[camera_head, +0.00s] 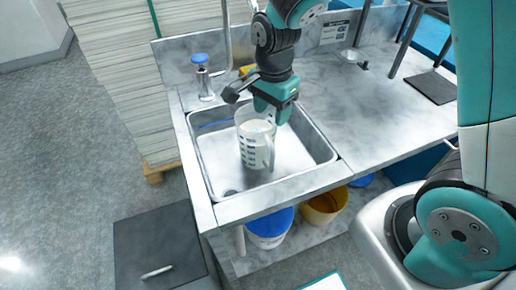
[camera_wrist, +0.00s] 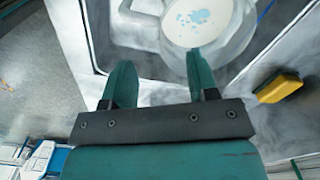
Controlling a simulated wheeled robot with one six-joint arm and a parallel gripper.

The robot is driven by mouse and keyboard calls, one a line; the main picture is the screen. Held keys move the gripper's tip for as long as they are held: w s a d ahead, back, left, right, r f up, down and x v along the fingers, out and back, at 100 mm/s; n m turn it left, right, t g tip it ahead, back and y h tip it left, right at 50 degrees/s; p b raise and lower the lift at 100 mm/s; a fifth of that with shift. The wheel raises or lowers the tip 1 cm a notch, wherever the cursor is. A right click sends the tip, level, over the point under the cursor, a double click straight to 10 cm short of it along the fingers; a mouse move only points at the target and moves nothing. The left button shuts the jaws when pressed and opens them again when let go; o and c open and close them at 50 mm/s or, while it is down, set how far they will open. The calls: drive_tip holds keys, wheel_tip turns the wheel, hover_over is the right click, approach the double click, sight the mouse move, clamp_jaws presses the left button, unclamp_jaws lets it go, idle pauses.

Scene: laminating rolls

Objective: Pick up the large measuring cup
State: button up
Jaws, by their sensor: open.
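The large measuring cup (camera_head: 255,140) stands in the metal sink (camera_head: 303,163). It is a clear, upright jug with dark scale marks on its side. In the wrist view the cup (camera_wrist: 196,22) shows from above at the top, with a whitish round inside and a few blue spots. My gripper (camera_head: 272,108) is over the cup's upper right side in the head view and hides part of its rim. In the wrist view my gripper (camera_wrist: 160,80) has its two fingers apart with nothing held between them. The right fingertip overlaps the cup's edge; I cannot tell whether they touch.
A tap with a blue top (camera_head: 201,72) stands at the sink's left. A yellow and dark sponge (camera_wrist: 279,86) lies beside the sink. The counter (camera_head: 345,105) to the right is mostly clear. Paper stacks (camera_head: 125,70) rise at the left. Buckets (camera_head: 268,235) stand below.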

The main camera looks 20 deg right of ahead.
sight(272, 131)
wheel_tip(272, 131, down, 7)
drive_tip(key=shift+s+r+p, duration=0.15)
drive_tip(key=shift+r+p, duration=0.05)
drive_tip(key=shift+p, duration=0.2)
clamp_jaws()
idle(0.7)
drive_tip(key=shift+d, duration=0.1)
idle(0.5)
